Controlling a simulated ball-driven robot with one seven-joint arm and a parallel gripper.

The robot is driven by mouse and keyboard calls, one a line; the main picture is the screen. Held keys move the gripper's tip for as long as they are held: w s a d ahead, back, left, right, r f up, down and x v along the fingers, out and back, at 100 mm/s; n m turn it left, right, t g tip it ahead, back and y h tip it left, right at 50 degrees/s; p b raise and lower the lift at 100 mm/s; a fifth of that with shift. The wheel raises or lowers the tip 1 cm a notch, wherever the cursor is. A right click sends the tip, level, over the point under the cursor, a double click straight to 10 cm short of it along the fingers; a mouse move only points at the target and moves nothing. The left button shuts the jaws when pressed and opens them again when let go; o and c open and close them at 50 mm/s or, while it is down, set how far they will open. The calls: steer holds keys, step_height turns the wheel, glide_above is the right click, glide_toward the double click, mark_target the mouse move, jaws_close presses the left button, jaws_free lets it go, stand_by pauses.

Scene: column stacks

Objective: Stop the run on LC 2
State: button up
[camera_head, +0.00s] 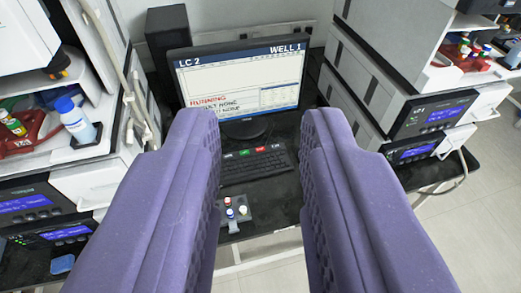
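The LC 2 monitor (240,82) stands on the dark bench between two column stacks. Its screen reads "LC 2", "WELL 1" and "RUNNING" in red, with partly hidden lines below. A black keyboard (254,166) lies in front of it, with green, red and other coloured keys along its back edge. My gripper (262,130) is open and empty. Its two purple fingers frame the keyboard from above, and the left finger hides part of the box's surroundings.
The left instrument stack (85,185) holds bottles, one with a blue cap (74,120). The right instrument stack (395,75) has lit blue displays and a red tray of vials (466,55). A black computer tower (170,40) stands behind the monitor. Pale floor shows at lower right.

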jaws_close()
stand_by(1.4)
